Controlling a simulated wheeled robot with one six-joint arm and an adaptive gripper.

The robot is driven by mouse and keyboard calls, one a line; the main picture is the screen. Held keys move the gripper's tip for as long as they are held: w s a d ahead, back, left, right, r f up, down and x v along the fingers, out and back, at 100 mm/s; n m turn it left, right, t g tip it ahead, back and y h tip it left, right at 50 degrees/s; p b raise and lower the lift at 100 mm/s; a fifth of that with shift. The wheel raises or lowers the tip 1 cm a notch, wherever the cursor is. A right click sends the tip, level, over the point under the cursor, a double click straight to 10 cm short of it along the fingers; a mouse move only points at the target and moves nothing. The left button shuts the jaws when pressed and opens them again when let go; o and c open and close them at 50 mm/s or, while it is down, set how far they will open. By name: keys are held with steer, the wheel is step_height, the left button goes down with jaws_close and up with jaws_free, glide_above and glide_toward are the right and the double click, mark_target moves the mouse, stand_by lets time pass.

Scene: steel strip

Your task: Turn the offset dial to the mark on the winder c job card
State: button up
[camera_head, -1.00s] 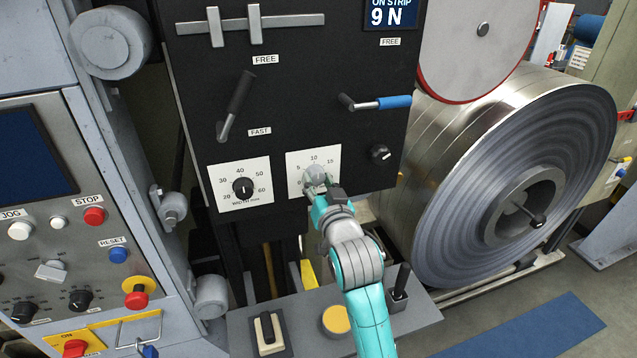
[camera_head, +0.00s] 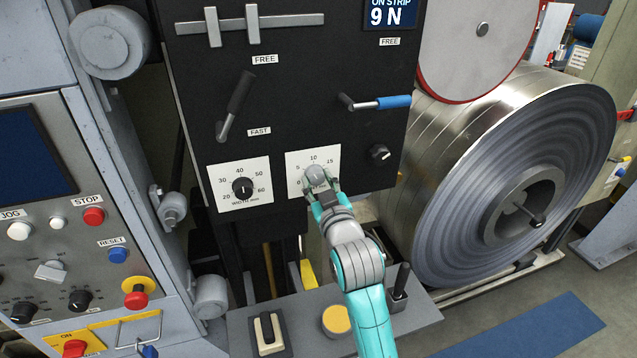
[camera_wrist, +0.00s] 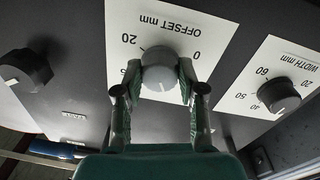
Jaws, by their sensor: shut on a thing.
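The offset dial (camera_head: 315,172) is a round light-grey knob on a white scale plate on the black panel. It also shows in the wrist view (camera_wrist: 160,70), under upside-down OFFSET mm lettering. My gripper (camera_head: 321,184) reaches it from below, and the wrist view shows its two fingers (camera_wrist: 159,75) on opposite sides of the knob, shut on it. The numbers 5, 10 and 15 are readable in the head view; the fingers cover part of the lower scale. I cannot read the dial's pointer. I cannot make out a winder c job card in either view.
The black width dial (camera_head: 243,188) sits left of the offset plate, and a small black knob (camera_head: 380,153) to its right. A blue-handled lever (camera_head: 392,102) is above right. A steel coil (camera_head: 520,185) stands at the right. A grey shelf with controls (camera_head: 290,318) lies below.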

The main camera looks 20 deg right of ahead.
steer(key=n, duration=0.6)
steer(key=shift+d, duration=0.1)
steer(key=shift+n, duration=0.3)
stand_by(0.3)
steer(key=o, duration=1.1)
steer(key=shift+o, duration=0.2)
steer(key=shift+s, duration=0.1)
steer(key=s, duration=1.1)
steer(key=shift+s+f, duration=0.2)
steer(key=shift+s, duration=0.2)
